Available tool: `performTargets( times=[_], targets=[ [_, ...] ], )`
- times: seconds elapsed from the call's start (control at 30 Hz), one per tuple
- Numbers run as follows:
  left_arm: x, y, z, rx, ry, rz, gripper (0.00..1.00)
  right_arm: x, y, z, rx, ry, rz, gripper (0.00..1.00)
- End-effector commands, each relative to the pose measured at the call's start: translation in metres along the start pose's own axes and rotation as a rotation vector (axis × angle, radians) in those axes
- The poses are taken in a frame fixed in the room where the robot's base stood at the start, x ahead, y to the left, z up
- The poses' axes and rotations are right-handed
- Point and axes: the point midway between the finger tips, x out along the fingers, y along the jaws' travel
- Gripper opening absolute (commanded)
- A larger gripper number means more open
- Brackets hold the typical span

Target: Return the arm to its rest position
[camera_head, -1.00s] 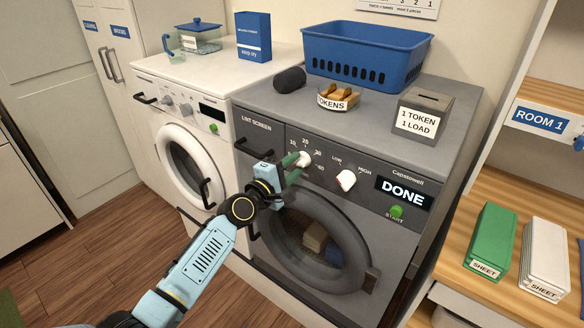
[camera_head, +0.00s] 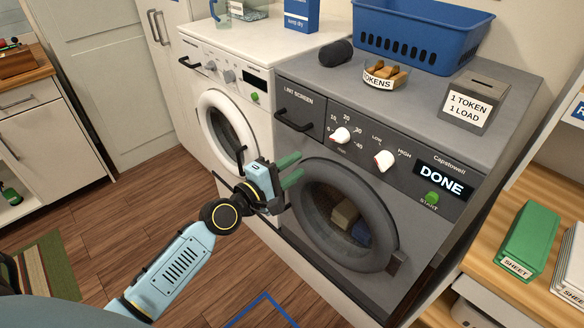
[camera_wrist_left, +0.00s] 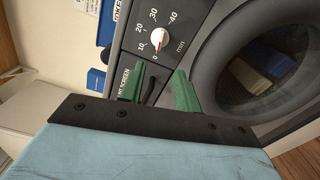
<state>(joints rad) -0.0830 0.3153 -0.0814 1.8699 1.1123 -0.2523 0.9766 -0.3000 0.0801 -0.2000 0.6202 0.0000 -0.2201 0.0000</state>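My left arm (camera_head: 176,268) reaches in from the lower left in the head view. Its gripper (camera_head: 291,170) is open and empty, with green fingertips apart in front of the grey dryer (camera_head: 300,92), near the left side of its round door (camera_head: 345,215). In the left wrist view, the two green fingers (camera_wrist_left: 158,88) stand apart with nothing between them. Beyond them is the timer knob (camera_wrist_left: 160,39), its red mark near 0. The timer knob also shows in the head view (camera_head: 340,136), clear of the fingers. The dryer display (camera_head: 441,180) reads DONE. My right gripper is not seen.
The white washer (camera_head: 215,62) stands left of the dryer. A blue basket (camera_head: 415,38), token bowl (camera_head: 384,76) and token box (camera_head: 473,102) sit on top of the dryer. A wooden shelf (camera_head: 490,270) is at the right. The floor (camera_head: 120,225) at the left is open.

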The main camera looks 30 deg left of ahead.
Motion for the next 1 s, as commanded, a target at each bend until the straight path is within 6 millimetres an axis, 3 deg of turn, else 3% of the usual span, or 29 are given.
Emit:
performTargets(
  times=[0.47,0.57,0.67,0.77,0.87,1.0],
  targets=[
    [-0.001,0.0,0.0,0.001,0.001,0.0,0.33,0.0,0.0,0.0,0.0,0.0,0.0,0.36],
    [-0.001,-0.012,-0.004,0.021,0.013,-0.023,0.33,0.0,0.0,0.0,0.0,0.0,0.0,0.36],
    [-0.005,-0.05,-0.015,0.088,0.046,-0.097,0.33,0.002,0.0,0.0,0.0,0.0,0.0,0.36],
    [-0.017,-0.114,-0.03,0.212,0.084,-0.228,0.33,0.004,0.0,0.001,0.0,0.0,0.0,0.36],
    [-0.041,-0.188,-0.042,0.364,0.096,-0.391,0.33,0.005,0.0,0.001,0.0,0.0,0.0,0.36],
    [-0.09,-0.284,-0.049,0.575,0.053,-0.621,0.33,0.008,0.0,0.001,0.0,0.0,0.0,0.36]
  ],
)
